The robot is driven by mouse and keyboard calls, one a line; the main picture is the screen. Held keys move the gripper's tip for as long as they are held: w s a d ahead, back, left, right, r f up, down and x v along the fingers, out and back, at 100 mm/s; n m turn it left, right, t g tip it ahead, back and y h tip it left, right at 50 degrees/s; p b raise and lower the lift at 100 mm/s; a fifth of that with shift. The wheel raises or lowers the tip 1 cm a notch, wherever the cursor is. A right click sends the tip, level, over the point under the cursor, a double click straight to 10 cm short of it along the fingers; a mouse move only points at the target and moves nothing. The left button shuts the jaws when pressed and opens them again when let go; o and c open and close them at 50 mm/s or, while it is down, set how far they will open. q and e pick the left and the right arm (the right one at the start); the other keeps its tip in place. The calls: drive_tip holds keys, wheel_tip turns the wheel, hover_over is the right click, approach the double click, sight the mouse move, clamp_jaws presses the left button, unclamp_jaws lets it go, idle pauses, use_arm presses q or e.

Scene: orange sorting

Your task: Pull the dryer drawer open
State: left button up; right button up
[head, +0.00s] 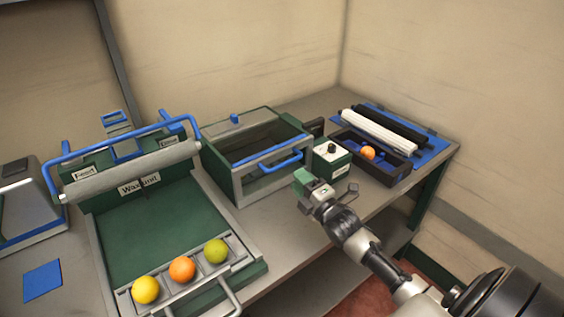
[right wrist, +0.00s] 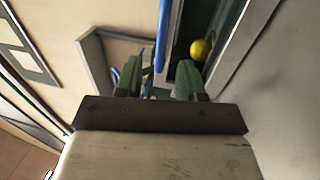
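The dryer looks to be the green and grey box (head: 222,170) with a dark see-through top, in the middle of the table in the head view. A blue bar handle (head: 282,162) sticks out from its front. The drawer looks shut. My right gripper (head: 311,188) is in front of the box, a little to the right of and nearer than the handle, and apart from it. In the right wrist view its two green fingers (right wrist: 159,80) are spread with nothing held between them. A blue bar (right wrist: 162,35) shows beyond them. My left gripper is not in view.
Left of the box stands the wax unit (head: 140,225), with several fruits in its front tray. A small knob box (head: 331,158) stands just right of the dryer. Farther right are rollers (head: 378,130) and a dark tray (head: 372,166) with an orange (head: 368,152).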

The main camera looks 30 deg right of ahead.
sight(284, 163)
drive_tip(key=x, duration=0.7)
drive_tip(key=shift+w+f+p, duration=0.1)
drive_tip(key=shift+w+p, duration=0.1)
drive_tip(key=shift+p, duration=0.15)
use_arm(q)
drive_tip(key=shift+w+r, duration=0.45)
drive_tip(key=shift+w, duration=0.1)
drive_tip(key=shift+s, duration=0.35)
use_arm(e)
clamp_jaws()
